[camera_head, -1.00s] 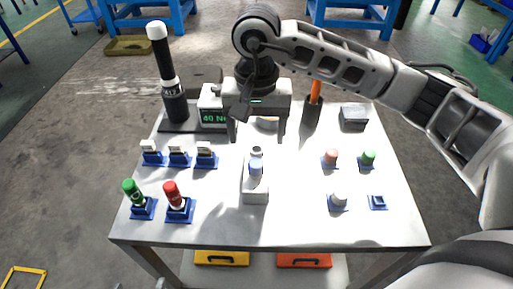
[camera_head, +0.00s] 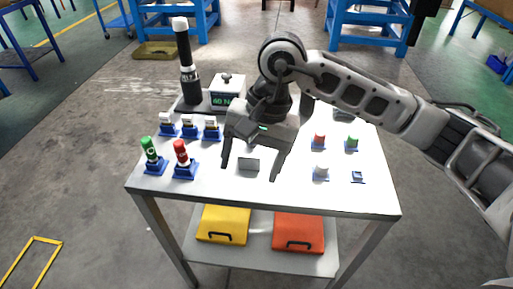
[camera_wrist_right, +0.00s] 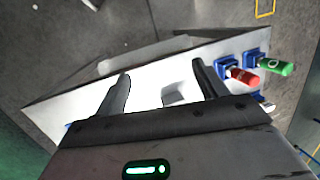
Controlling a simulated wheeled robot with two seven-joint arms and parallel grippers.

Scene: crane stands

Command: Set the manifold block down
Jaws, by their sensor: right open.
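The manifold block appears to be the pale block (camera_head: 248,164) on the table top, near the front middle. Its front face shows between the fingers of my right gripper (camera_head: 249,173), and its upper part is hidden behind the gripper. In the right wrist view the block (camera_wrist_right: 174,93) lies between the two spread fingers of the gripper (camera_wrist_right: 160,70), with gaps on both sides. My right gripper is open and holds nothing; its exact height above the block is hard to tell. My left gripper is not in view.
On the table (camera_head: 225,190), green (camera_head: 149,152) and red (camera_head: 182,155) capped parts stand in blue holders at left. Several small parts stand at right. A black-and-white cylinder (camera_head: 188,72) and a display unit (camera_head: 226,94) stand at the back. Yellow (camera_head: 223,224) and orange (camera_head: 298,232) cases sit below.

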